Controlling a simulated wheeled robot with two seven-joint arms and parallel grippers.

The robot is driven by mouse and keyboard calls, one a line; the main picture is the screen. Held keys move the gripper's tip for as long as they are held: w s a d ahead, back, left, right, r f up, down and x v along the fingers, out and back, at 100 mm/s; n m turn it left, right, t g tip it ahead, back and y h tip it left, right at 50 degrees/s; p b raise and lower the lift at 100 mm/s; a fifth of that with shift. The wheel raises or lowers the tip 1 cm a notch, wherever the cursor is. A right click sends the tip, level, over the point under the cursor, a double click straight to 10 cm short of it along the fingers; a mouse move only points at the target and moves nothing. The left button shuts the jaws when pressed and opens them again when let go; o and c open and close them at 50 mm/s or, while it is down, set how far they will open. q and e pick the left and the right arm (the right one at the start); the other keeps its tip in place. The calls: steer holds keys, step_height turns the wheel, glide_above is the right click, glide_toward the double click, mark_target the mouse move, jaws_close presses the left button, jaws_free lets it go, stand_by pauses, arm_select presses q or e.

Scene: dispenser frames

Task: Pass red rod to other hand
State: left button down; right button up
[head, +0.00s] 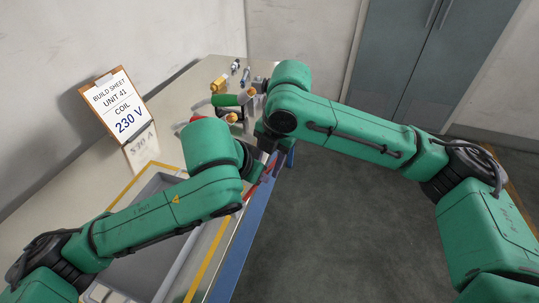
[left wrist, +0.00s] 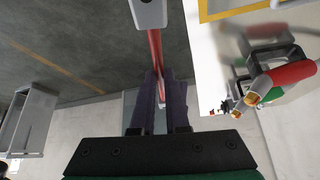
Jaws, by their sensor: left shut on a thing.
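The red rod (left wrist: 154,52) lies between the two dark purple fingers of my left gripper (left wrist: 161,95), which is shut on it in the left wrist view. A pale grey block (left wrist: 149,13) is at the rod's far end; I cannot tell whether it belongs to the rod. In the head view a short stretch of the red rod (head: 270,166) shows past my left wrist, beside the table's edge. My right gripper (head: 268,147) is close to it, mostly hidden by the arms. I cannot see whether its fingers are open or touch the rod.
A grey tray (head: 152,190) lies within a yellow border. A green cylinder (head: 224,100) and several small parts are at the back. Open floor (head: 335,230) lies right of the table.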

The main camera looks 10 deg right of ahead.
jaws_close()
arm_select(q)
steer(key=c, duration=0.8)
jaws_free()
steer(key=shift+c, duration=0.2)
steer(key=v, duration=1.2)
steer(key=shift+d, duration=0.1)
